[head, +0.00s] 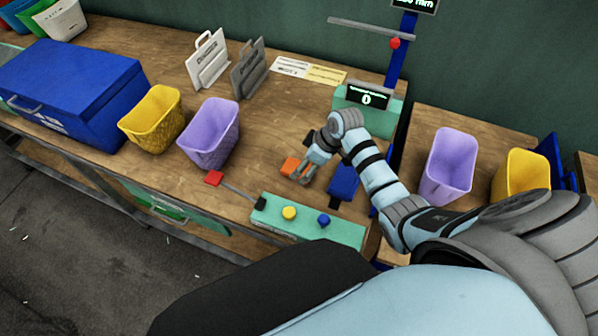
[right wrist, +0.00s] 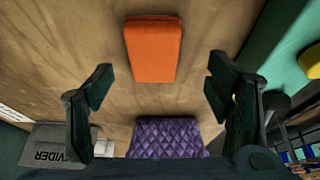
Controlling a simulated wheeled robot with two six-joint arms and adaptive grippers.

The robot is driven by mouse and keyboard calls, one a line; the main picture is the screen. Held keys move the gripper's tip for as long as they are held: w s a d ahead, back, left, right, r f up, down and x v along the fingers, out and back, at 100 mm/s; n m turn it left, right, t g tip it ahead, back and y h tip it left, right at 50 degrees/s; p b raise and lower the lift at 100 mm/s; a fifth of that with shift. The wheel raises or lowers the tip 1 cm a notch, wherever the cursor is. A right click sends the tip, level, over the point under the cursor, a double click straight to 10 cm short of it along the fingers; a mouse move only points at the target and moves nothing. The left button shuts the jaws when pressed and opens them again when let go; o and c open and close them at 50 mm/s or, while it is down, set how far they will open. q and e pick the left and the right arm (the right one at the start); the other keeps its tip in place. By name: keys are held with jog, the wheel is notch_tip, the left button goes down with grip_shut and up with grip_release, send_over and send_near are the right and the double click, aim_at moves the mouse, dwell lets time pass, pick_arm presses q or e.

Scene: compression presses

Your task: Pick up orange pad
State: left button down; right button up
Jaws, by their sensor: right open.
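The orange pad (head: 290,166) lies on the wooden table in the head view, just left of my right gripper (head: 301,172). In the right wrist view the orange pad (right wrist: 153,48) lies flat on the wood, ahead of the fingertips and between their lines. My right gripper (right wrist: 158,88) is open with nothing between its fingers. In the head view its fingers point down beside the pad and hide part of the table there. My left gripper is not in view.
A green control box (head: 310,222) with yellow and blue buttons lies in front. A purple bin (head: 209,133) and a yellow bin (head: 152,119) stand left, near a blue toolbox (head: 75,90). Grey and white dividers stand behind. The wood left of the pad is clear.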

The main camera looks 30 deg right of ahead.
jog(key=x, duration=0.2)
jog(key=w+x, duration=0.1)
jog(key=x, duration=0.1)
jog(key=shift+w+f+b, duration=0.1)
jog(key=shift+f+b, duration=0.15)
jog(key=shift+b, duration=0.15)
jog(key=shift+w+f, duration=0.4)
jog(key=shift+f, duration=0.05)
jog(key=shift+s+r, duration=0.3)
jog(key=shift+s, duration=0.05)
jog(key=c, duration=0.3)
jog(key=shift+s, duration=0.15)
jog(key=c, duration=0.6)
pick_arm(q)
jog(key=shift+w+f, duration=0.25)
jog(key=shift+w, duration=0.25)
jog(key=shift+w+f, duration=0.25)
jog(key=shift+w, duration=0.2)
pick_arm(e)
jog(key=shift+c, duration=0.5)
jog(key=shift+r, duration=0.1)
